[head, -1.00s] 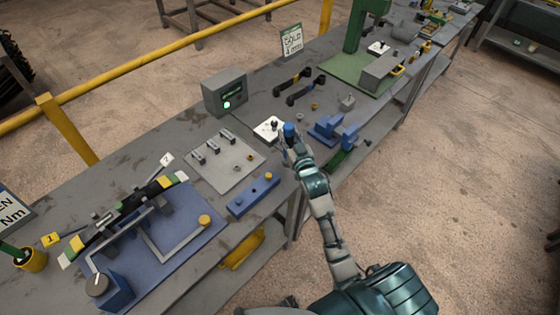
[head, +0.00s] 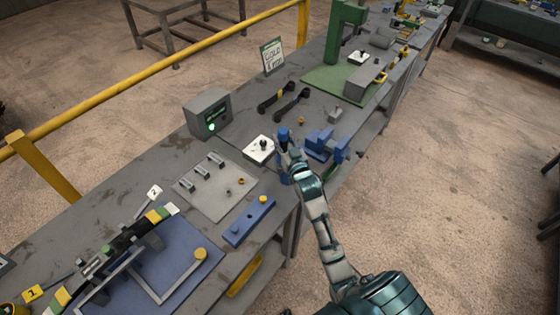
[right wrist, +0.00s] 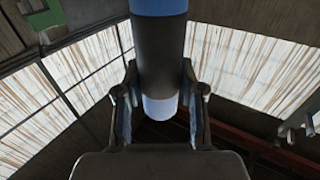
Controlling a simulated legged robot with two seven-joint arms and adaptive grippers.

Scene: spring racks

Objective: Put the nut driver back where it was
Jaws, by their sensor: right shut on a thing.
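The nut driver (head: 283,134) is held in my right gripper (head: 287,152); its blue top shows above the fingers in the head view. In the right wrist view, the fingers (right wrist: 160,115) are closed in on both sides of its dark cylinder (right wrist: 157,60), which has a blue band and a pale blue end. The gripper is near the bench's front edge, between a white square plate (head: 258,149) and a blue fixture (head: 319,146). The driver's lower part is hidden in the head view. My left gripper is not in view.
A long blue block (head: 246,225) with a yellow knob lies at the bench's front edge. A grey plate (head: 207,201) with small parts is behind it. A grey box (head: 208,113) with a green light and two black tools (head: 284,101) stand farther back.

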